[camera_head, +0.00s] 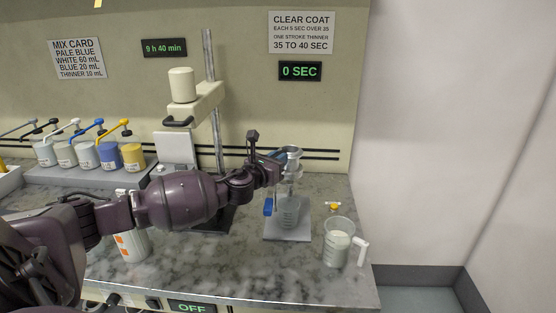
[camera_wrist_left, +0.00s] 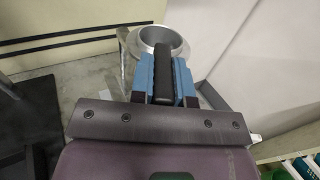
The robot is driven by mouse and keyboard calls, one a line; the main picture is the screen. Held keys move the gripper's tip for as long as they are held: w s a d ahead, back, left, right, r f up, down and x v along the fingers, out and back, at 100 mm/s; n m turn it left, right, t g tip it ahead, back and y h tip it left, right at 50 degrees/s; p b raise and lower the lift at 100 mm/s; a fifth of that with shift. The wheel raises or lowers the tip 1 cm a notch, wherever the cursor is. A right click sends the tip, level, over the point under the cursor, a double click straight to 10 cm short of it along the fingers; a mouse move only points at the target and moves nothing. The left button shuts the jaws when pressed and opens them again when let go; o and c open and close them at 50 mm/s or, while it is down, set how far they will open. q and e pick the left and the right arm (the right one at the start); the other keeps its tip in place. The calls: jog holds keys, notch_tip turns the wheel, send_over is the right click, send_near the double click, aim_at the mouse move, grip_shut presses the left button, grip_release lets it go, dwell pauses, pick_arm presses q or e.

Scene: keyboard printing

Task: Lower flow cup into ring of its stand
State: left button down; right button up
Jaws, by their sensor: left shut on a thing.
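The grey metal flow cup (camera_head: 294,153) is upright above its stand's base plate (camera_head: 291,234), at the right part of the bench. My left gripper (camera_head: 278,160) is beside the cup on its left, shut on its black handle (camera_wrist_left: 163,72). In the left wrist view, the blue finger pads clamp this handle and the cup's round rim (camera_wrist_left: 161,40) shows just beyond it. The ring is hard to make out under the cup, so I cannot tell whether the cup touches it. A clear beaker (camera_head: 289,213) stands on the base plate below. My right gripper is out of view.
A beaker of whitish liquid (camera_head: 338,244) stands near the right bench edge, with a white handle-like piece beside it. A mixer (camera_head: 197,105) stands behind my left arm. Several paint cans (camera_head: 86,153) line the back left. A white-and-orange container (camera_head: 131,244) is partly behind my arm.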

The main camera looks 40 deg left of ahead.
pick_arm(q)
jog(key=shift+f, duration=0.25)
jog(key=shift+f+b, duration=0.95)
jog(key=shift+f, duration=0.15)
jog(key=shift+f+b, duration=0.55)
jog(key=shift+f, duration=0.2)
jog(key=shift+s+f+p, duration=0.15)
jog(key=shift+p, duration=0.25)
